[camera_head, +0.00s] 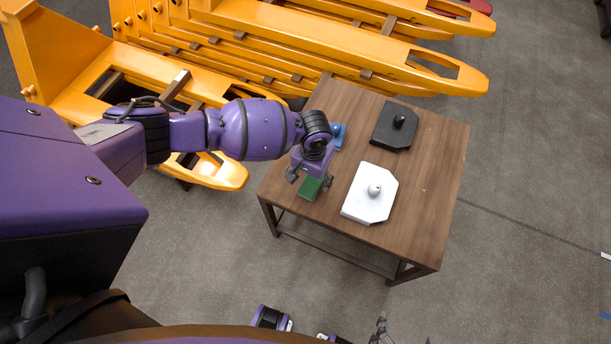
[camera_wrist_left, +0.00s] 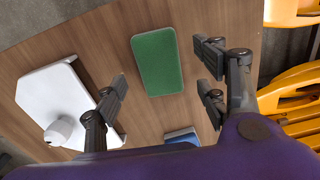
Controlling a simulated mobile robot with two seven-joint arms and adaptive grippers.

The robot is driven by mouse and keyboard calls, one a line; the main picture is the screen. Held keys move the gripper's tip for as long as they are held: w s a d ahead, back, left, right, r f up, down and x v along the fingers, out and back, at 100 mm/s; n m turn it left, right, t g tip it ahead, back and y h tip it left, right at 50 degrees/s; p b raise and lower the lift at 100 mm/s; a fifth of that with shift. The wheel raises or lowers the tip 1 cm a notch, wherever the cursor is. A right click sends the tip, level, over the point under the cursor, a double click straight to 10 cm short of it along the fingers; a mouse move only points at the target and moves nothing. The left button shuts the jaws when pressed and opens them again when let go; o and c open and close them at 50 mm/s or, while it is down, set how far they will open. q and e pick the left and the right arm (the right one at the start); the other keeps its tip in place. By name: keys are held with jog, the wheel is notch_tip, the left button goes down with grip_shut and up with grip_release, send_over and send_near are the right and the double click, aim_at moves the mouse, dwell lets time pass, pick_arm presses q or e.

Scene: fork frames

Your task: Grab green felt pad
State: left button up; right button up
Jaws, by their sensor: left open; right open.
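The green felt pad (camera_head: 311,188) lies flat on the wooden table near its left front edge. In the left wrist view the pad (camera_wrist_left: 157,62) is a green rectangle with rounded corners, fully in sight. My left gripper (camera_head: 310,178) is over the pad in the head view. In the left wrist view its open fingers (camera_wrist_left: 163,78) stand apart on either side of the pad's lower part, with nothing between them held. My right gripper (camera_head: 382,329) shows only partly at the bottom edge of the head view, open and away from the table.
A white plate with a round knob (camera_head: 366,205) lies right of the pad, and a black one (camera_head: 390,133) lies farther back. A small blue block (camera_head: 340,130) is behind my left gripper. Yellow forks (camera_head: 270,45) stand close beyond the table's left and back sides.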

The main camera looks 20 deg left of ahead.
aim_at(311, 185)
pick_arm(q)
jog(key=shift+f, duration=1.45)
jog(key=c, duration=1.2)
jog(key=shift+r, duration=0.1)
